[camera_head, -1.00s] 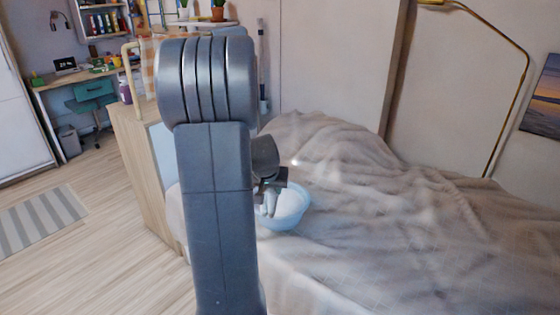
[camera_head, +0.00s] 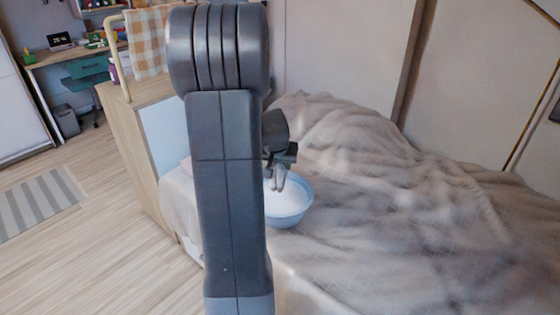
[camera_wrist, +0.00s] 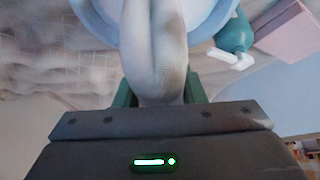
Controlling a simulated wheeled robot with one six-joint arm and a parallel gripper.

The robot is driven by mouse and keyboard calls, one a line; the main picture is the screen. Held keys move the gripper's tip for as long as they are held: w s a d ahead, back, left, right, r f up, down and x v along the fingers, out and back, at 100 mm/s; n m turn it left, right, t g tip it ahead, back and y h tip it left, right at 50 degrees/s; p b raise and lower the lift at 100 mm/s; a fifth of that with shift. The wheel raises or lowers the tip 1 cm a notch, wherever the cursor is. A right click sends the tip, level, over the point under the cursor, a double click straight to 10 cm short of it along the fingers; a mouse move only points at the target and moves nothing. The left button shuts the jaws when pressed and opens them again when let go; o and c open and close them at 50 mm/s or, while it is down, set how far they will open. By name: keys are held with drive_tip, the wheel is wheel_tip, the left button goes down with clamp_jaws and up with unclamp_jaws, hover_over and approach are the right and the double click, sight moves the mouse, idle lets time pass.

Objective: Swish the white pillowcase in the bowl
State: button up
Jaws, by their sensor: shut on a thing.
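The light blue bowl (camera_head: 293,216) stands on the bed, just right of my arm in the head view. Its inside looks white; I cannot tell whether that is foam or liquid. My gripper (camera_head: 279,168) is over the bowl's left back part, pointing down. It is shut on the white pillowcase (camera_wrist: 160,45), which hangs as a bunched, narrow fold. In the wrist view the pillowcase runs from the jaws across the bowl's rim (camera_wrist: 97,14). Its small lower end (camera_head: 279,184) shows at the bowl in the head view. My arm hides the bowl's left edge.
A green bottle (camera_wrist: 235,36) with a white nozzle and a pink block (camera_wrist: 287,30) lie beside the bowl. A rumpled beige blanket (camera_head: 400,220) covers the bed to the right. A wooden cabinet (camera_head: 130,140) with a checked cloth (camera_head: 147,42) stands at left.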

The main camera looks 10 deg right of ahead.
drive_tip(key=shift+f+b, duration=5.45)
drive_tip(key=shift+f, duration=0.8)
drive_tip(key=shift+w+a, duration=0.35)
drive_tip(key=shift+w, duration=0.1)
drive_tip(key=shift+s+d, duration=0.7)
drive_tip(key=shift+s, duration=0.2)
drive_tip(key=shift+w+a+b, duration=0.35)
drive_tip(key=shift+w+a, duration=0.05)
drive_tip(key=shift+w, duration=0.05)
drive_tip(key=shift+w+a, duration=0.3)
drive_tip(key=shift+w, duration=0.15)
drive_tip(key=shift+s+d+r, duration=0.1)
drive_tip(key=shift+s+d, duration=0.6)
drive_tip(key=shift+s, duration=0.2)
drive_tip(key=shift+w+a+b, duration=0.3)
drive_tip(key=shift+w+a, duration=0.05)
drive_tip(key=shift+w, duration=0.1)
